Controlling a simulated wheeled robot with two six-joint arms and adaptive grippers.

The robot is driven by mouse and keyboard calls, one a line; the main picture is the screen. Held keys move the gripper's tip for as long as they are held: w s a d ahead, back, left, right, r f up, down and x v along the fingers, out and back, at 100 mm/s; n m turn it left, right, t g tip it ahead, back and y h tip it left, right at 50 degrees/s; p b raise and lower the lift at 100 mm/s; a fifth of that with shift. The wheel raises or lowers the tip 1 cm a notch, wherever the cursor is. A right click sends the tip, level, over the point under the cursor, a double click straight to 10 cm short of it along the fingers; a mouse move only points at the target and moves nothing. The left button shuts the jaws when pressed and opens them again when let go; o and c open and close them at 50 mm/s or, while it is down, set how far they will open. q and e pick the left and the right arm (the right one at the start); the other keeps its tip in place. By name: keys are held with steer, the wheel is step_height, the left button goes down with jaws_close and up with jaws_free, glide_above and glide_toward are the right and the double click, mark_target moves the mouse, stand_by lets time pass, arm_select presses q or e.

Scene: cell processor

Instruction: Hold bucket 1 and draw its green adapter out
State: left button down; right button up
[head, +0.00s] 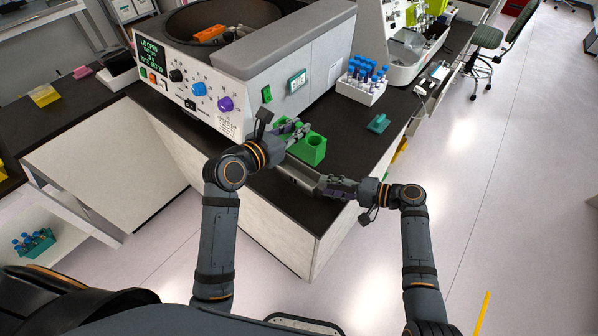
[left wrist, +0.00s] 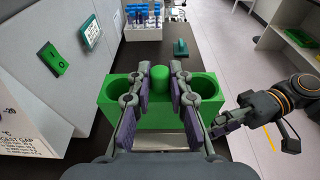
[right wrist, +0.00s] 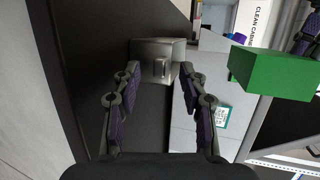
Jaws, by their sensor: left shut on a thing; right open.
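The green adapter (head: 314,150) is a block with two round holes and a post between them. My left gripper (head: 296,130) is shut on this adapter, its fingers on either side of the post in the left wrist view (left wrist: 160,74). In the right wrist view the adapter (right wrist: 272,73) hangs clear of the grey metal bucket (right wrist: 150,48). The bucket is partly hidden in the head view and shows as a silver edge below the adapter in the left wrist view (left wrist: 165,142). My right gripper (head: 338,184) is open, its fingertips (right wrist: 159,72) at the bucket's end face. I cannot tell if they touch it.
The centrifuge (head: 270,60) stands close behind the left gripper. The counter's front edge runs below both grippers.

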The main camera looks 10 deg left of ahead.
steer(key=v, duration=1.2)
steer(key=shift+f, duration=0.15)
